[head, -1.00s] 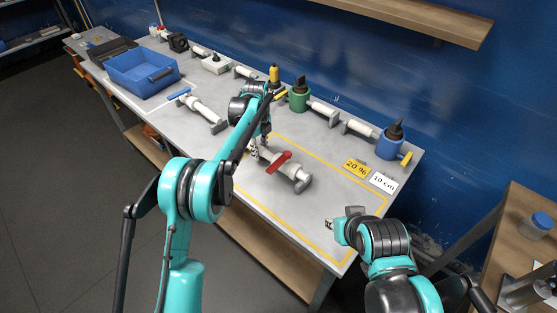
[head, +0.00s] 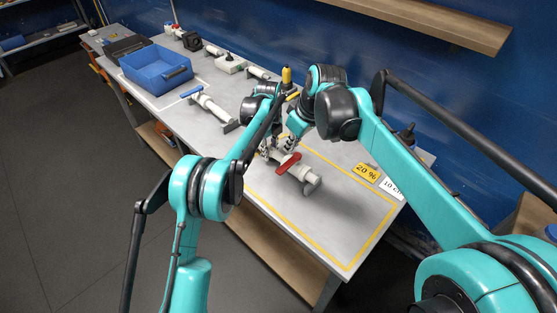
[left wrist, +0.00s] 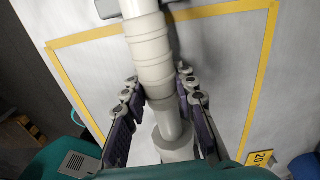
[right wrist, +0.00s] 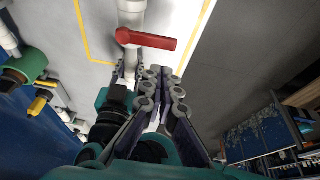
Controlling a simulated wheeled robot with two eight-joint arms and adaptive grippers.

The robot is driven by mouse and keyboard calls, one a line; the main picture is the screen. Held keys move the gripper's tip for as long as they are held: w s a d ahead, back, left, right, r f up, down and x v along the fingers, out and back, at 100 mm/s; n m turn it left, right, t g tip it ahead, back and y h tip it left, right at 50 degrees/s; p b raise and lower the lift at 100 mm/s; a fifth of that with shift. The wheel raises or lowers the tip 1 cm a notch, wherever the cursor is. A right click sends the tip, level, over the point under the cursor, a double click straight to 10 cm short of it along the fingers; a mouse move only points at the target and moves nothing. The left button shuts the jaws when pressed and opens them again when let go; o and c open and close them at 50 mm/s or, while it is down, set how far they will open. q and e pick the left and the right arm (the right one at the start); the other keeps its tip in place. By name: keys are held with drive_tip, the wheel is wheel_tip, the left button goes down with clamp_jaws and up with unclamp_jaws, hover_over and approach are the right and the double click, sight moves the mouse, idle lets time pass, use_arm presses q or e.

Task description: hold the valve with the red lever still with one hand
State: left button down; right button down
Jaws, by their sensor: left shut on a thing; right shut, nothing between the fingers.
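The valve with the red lever is a pale pipe piece (head: 312,182) lying on the table inside the yellow outline. Its red lever (head: 288,164) sits across its top and also shows in the right wrist view (right wrist: 147,40). My left gripper (head: 266,152) is shut on the valve's far-left pipe end. In the left wrist view its fingers (left wrist: 160,92) lie on both sides of the pipe (left wrist: 150,50); the lever does not show there. My right gripper (head: 291,143) is shut and empty, just beside the valve near the lever. Its fingertips (right wrist: 161,76) are together in the right wrist view.
A second valve with a blue lever (head: 211,105) lies left of the yellow outline. A blue bin (head: 155,72) stands farther back. A yellow "20 %" card (head: 367,173) and a white card (head: 392,187) lie at right. The outlined area's near right part is clear.

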sight(289, 164)
drive_tip(key=x, duration=1)
drive_tip(key=shift+w+a, duration=0.3)
drive_tip(key=shift+a, duration=0.15)
